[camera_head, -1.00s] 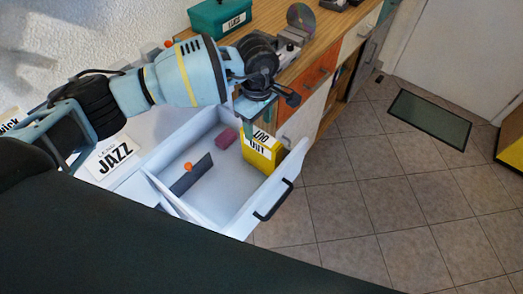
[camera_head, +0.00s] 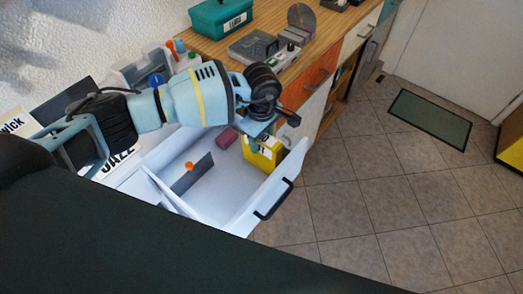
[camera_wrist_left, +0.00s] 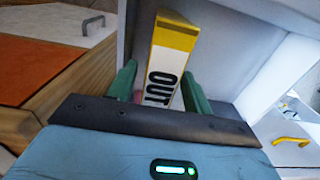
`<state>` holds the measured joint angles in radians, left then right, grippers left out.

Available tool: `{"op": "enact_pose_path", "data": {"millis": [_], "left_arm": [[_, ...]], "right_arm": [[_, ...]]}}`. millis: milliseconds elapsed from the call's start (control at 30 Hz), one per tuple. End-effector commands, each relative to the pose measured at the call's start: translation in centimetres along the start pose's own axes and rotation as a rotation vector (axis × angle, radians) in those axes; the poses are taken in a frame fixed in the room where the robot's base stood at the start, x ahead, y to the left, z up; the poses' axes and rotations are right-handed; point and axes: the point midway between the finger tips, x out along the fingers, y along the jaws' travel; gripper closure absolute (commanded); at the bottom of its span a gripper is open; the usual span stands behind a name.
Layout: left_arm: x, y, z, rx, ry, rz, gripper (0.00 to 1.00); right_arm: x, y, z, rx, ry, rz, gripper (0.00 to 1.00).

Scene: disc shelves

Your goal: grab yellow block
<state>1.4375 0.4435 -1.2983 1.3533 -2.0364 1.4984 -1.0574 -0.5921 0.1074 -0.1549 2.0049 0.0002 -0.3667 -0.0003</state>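The yellow block (camera_head: 264,159), with a white "OUT" label, stands in the open white drawer (camera_head: 223,203) near its far right corner. In the left wrist view the yellow block (camera_wrist_left: 175,33) rises between my two green fingers. My left gripper (camera_head: 257,138) is right above and at the block, pointing down into the drawer. Its fingers (camera_wrist_left: 159,72) stand apart, one on each side of the block, with a visible gap on the left side. The arm hides part of the block's top in the head view. My right gripper is not in view.
A dark red block (camera_head: 227,138) and a dark divider with an orange knob (camera_head: 189,165) are also in the drawer. The drawer's front has a black handle (camera_head: 273,200). A wooden counter with a green box (camera_head: 221,17) lies behind.

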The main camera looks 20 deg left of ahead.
Motion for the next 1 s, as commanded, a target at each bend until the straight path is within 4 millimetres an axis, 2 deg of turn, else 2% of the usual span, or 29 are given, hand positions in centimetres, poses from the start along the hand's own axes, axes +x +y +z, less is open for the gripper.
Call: {"op": "enact_pose_path", "data": {"millis": [67,367,667,767,1000], "left_arm": [[0.0,0.0,0.0,0.0,0.0,0.0,0.61],[-0.1,0.0,0.0,0.0,0.0,0.0,1.0],[-0.4,0.1,0.0,0.0,0.0,0.002,1.0],[-1.4,0.1,0.0,0.001,-0.001,0.004,1.0],[-5.8,0.1,-0.1,0.002,0.001,0.005,1.0]], "right_arm": [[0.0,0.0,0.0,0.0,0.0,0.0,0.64],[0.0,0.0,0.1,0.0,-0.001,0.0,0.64],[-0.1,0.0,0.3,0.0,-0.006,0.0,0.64],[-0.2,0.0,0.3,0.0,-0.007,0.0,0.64],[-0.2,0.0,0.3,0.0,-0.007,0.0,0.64]]}}
